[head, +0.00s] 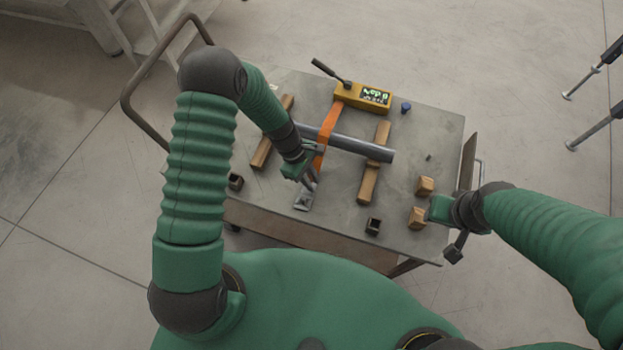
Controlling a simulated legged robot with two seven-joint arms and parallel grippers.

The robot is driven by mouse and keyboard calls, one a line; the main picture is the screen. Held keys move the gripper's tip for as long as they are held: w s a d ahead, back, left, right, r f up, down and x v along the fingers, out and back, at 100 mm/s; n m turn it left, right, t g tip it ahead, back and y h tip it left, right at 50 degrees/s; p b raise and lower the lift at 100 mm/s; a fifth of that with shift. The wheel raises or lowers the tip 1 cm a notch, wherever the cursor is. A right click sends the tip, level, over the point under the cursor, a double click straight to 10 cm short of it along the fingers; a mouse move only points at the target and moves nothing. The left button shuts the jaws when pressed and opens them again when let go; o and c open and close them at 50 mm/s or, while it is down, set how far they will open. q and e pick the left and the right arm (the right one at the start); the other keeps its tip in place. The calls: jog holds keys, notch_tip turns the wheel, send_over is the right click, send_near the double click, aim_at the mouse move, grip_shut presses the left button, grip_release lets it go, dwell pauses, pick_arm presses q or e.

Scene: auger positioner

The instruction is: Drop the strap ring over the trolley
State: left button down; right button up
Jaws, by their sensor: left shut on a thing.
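The trolley (412,240) has a grey metal top and stands in front of me. An orange strap (328,130) runs from a yellow box with a lit display (362,98) over a grey pipe (350,143) down to my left gripper (313,185). The gripper points down just above a small metal plate (303,201) at the near edge of the top. It is shut at the strap's near end; the ring there is too small to make out. My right gripper (438,212) is by the right edge, beside a wooden block (417,217); its fingers are not clear.
The pipe rests across two wooden bars (374,165). Another wooden block (425,186), a dark square cup (373,227) and a second cup (235,182) stand on the top. A blue knob (406,107) is by the yellow box. A bent handle rail (140,120) rises at the left.

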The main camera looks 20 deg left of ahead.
pick_arm(q)
jog(key=c, duration=1.3)
grip_release()
jog(key=shift+o, duration=0.2)
jog(key=v, duration=1.6)
jog(key=shift+a+r, duration=0.3)
jog(key=shift+w, duration=0.1)
jog(key=s+a+r+m+t+y, duration=0.1)
jog(key=s+r+m+t+y, duration=0.2)
jog(key=s+m, duration=0.7)
notch_tip(320, 180, up, 2)
jog(key=m+y, duration=0.1)
jog(key=m, duration=0.4)
jog(key=shift+s+t, duration=0.3)
jog(key=shift+s, duration=0.05)
